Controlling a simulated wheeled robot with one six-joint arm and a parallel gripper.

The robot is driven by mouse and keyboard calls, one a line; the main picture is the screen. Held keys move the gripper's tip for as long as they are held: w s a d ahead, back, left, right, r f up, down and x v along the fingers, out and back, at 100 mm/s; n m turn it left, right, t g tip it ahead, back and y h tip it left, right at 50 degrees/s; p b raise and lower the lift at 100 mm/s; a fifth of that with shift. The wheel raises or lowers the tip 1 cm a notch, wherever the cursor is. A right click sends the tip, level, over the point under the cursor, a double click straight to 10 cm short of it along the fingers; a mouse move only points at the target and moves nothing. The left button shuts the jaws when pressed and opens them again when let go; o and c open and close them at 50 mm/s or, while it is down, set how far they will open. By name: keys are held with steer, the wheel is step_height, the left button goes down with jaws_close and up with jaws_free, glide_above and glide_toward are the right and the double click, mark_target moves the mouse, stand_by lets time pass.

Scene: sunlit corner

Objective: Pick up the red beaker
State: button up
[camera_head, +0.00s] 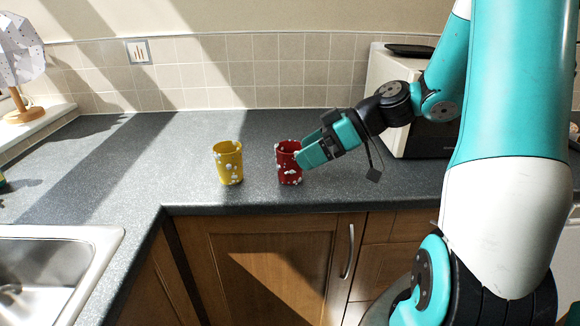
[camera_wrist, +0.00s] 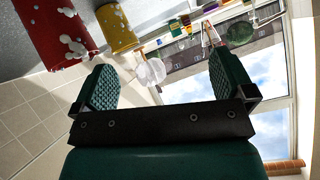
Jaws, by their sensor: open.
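The red beaker (camera_head: 289,163), dotted with white lumps, stands upright on the grey counter near its front edge. My gripper (camera_head: 306,150) is beside it on its right, with the fingertips at the beaker's side; I cannot tell whether they touch it. In the wrist view the red beaker (camera_wrist: 52,28) is at the upper left, beyond the left finger and not between the fingers. My gripper (camera_wrist: 165,85) shows there with its two green fingers wide apart and nothing between them close up.
A yellow beaker (camera_head: 228,163) with white lumps stands left of the red one. A white microwave-like box (camera_head: 400,75) is behind my arm. A sink (camera_head: 60,260) is at the lower left and a lamp (camera_head: 20,60) at the upper left. The counter (camera_head: 130,160) left of the yellow beaker is clear.

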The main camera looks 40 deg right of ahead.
steer(key=s+d+m+t+h, duration=0.15)
steer(key=d+t, duration=0.35)
steer(key=d, duration=0.8)
steer(key=p, duration=0.3)
glide_toward(279, 149)
steer(key=w+a, duration=0.1)
steer(key=a, duration=0.1)
steer(key=shift+t, duration=0.3)
steer(key=x, duration=0.1)
steer(key=p+x, duration=0.1)
steer(key=x, duration=0.1)
steer(key=f+p+x, duration=0.1)
steer(key=x, duration=0.1)
steer(key=shift+d, duration=0.3)
steer(key=shift+c, duration=0.2)
steer(key=c, duration=0.9)
